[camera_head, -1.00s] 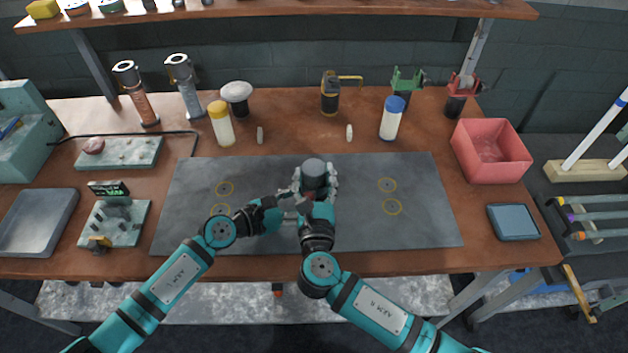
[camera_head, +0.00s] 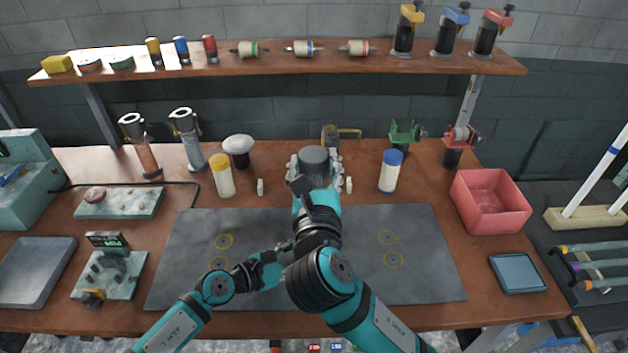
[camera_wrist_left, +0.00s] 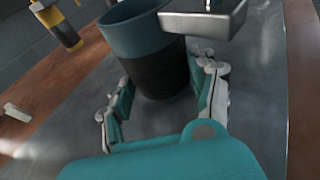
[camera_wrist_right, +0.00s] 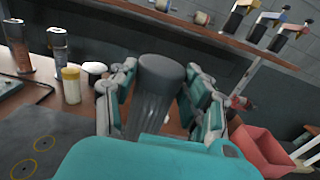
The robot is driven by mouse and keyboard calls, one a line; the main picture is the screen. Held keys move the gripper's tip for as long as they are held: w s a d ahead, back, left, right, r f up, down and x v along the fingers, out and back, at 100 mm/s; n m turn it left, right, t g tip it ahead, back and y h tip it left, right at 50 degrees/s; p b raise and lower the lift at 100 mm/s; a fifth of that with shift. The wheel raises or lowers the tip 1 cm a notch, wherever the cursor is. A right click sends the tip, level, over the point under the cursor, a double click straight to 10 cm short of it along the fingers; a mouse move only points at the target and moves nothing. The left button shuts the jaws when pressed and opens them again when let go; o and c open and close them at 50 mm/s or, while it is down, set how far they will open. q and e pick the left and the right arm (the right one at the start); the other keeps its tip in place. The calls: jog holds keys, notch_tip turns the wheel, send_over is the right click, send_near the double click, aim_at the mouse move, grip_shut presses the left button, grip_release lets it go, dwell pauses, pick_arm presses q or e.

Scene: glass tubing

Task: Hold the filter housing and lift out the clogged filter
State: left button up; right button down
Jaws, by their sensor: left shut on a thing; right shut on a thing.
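The filter, a dark grey cylinder (camera_head: 314,159), is held upright by my right gripper (camera_head: 314,172), high over the back of the mat. The right wrist view shows the filter (camera_wrist_right: 160,88) between the fingers of my right gripper (camera_wrist_right: 160,100), clear of the housing. The filter housing, a dark cup with a blue-grey upper part (camera_wrist_left: 152,45), stands on the grey mat in the left wrist view. My left gripper (camera_wrist_left: 160,92) is shut around its lower part. In the head view my right arm hides the housing and most of my left gripper.
A red bin (camera_head: 490,202) stands at the right, with a blue-grey flat tray (camera_head: 517,273) in front of it. White bottles with a yellow cap (camera_head: 222,177) and a blue cap (camera_head: 390,173) stand behind the mat (camera_head: 410,225). A shelf (camera_head: 270,64) crosses above the back.

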pick_arm(q)
jog(key=o, duration=0.9)
jog(key=v, duration=1.2)
jog(key=shift+s, duration=0.1)
